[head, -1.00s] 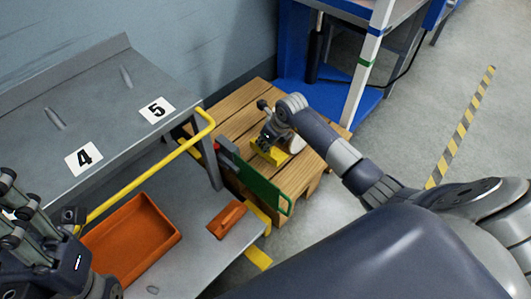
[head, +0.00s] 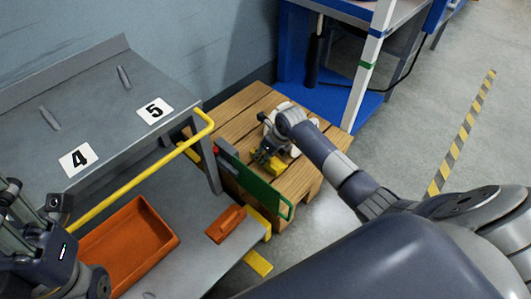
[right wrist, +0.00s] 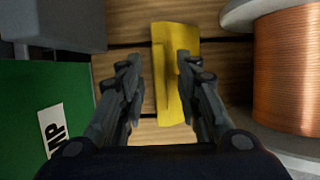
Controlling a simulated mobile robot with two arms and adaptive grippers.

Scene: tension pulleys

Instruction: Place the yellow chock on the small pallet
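The yellow chock (head: 277,167) lies on the small wooden pallet (head: 232,117). In the right wrist view the chock (right wrist: 176,75) rests on the pallet's slats (right wrist: 128,65). My right gripper (head: 263,156) is over the pallet beside the chock. In the right wrist view its two fingers (right wrist: 160,85) are spread, with a gap between the left finger and the chock. The right finger overlaps the chock's right edge; whether it touches cannot be told. My left gripper (head: 35,235) is at the lower left, partly cut off, and its fingertips are not clear.
A green board (head: 255,180) stands at the pallet's near side. A copper-wound spool (right wrist: 290,70) is right of the chock. A grey bench (head: 95,110) with a yellow rail (head: 135,180), an orange tray (head: 130,245) and a blue rack (head: 345,100) surround the pallet.

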